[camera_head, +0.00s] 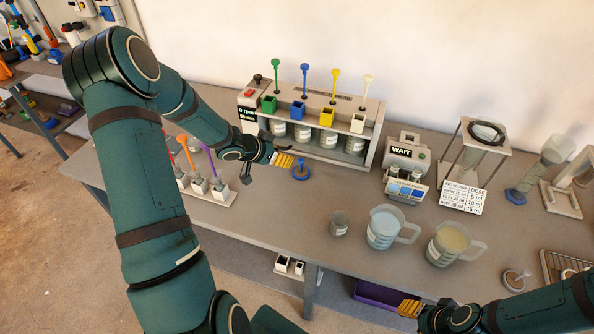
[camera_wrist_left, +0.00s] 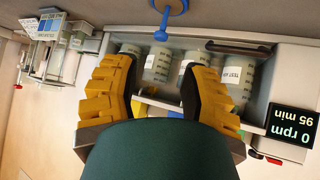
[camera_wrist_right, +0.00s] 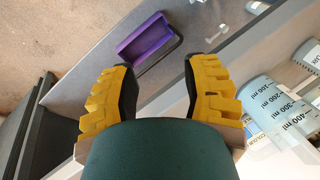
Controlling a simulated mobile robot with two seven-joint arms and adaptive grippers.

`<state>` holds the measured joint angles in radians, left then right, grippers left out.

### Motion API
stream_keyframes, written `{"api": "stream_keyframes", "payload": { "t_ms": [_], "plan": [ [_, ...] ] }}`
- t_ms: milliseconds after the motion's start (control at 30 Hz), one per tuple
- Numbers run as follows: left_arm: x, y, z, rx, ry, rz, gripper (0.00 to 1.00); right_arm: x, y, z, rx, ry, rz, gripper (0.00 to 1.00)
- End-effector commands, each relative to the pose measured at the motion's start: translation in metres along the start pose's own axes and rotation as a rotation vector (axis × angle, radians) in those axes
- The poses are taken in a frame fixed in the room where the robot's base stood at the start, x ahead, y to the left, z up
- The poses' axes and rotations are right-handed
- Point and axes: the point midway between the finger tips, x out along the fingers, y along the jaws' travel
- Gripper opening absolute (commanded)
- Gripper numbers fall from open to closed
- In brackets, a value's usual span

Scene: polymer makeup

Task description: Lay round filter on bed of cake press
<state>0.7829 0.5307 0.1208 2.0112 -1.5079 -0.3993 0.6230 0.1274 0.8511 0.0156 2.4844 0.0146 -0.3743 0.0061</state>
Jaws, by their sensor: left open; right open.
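A blue round disc with an upright knobbed stem (camera_head: 300,172) stands on the bench in front of the jar machine. My left gripper (camera_head: 285,160) is open and empty just left of it; the disc's blue stem (camera_wrist_left: 161,34) shows beyond the fingertips in the left wrist view. A pale round disc with a knob (camera_head: 515,280) lies at the right front. I cannot tell which disc, if either, is the round filter. A pale frame (camera_head: 563,197) at the right may be the cake press; its bed is unclear. My right gripper (camera_head: 409,308) is open and empty by the front edge.
The jar machine (camera_head: 372,130) stands at the back. A small beaker (camera_head: 340,223) and two measuring jugs (camera_head: 382,229) (camera_head: 447,243) stand near the front. A rack with coloured rods (camera_head: 219,200) is left. A purple tray (camera_wrist_right: 145,40) sits below the bench edge.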

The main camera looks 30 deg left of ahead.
Motion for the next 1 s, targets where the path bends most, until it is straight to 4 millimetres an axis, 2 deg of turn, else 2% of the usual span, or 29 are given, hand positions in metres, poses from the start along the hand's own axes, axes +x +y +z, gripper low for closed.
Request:
{"api": "stream_keyframes", "payload": {
  "t_ms": [100,200,600,1000],
  "plan": [
    [-0.004,-0.006,0.008,0.135,-0.033,0.004,0.44,-0.002,-0.001,-0.001,0.001,0.002,0.0,0.47],
    [0.001,-0.007,0.011,0.178,-0.042,0.007,0.44,0.0,0.0,-0.001,0.0,0.001,0.0,0.47],
    [0.07,-0.006,0.015,0.179,-0.042,0.009,0.44,0.022,0.008,0.011,-0.006,-0.022,-0.002,0.47],
    [0.098,-0.004,0.017,0.178,-0.041,0.009,0.44,0.033,0.012,0.016,-0.01,-0.032,-0.003,0.47]
  ]
}}
